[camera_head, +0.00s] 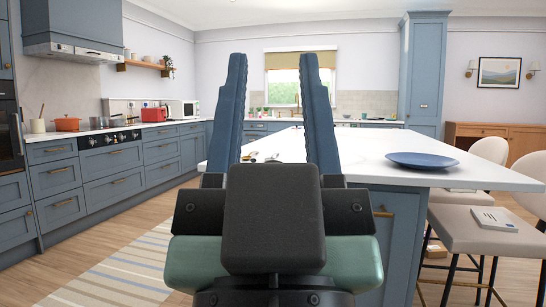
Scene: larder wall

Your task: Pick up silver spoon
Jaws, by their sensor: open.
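My gripper (272,62) is in the middle of the view, its two blue fingers upright and apart with nothing between them. Behind it is the white-topped kitchen island (370,160). A few small items (249,156) lie on the island's left part, seen in the gap between the fingers. One looks yellowish and others greyish. They are too small for me to tell whether one is the silver spoon. The fingers hide part of the island top.
A blue plate (422,160) lies on the island's right part. Pale stools (478,232) stand at the right, one with a grey-white item (494,219) on its seat. Blue cabinets (110,165) line the left. A striped rug (115,268) lies on the open floor at left.

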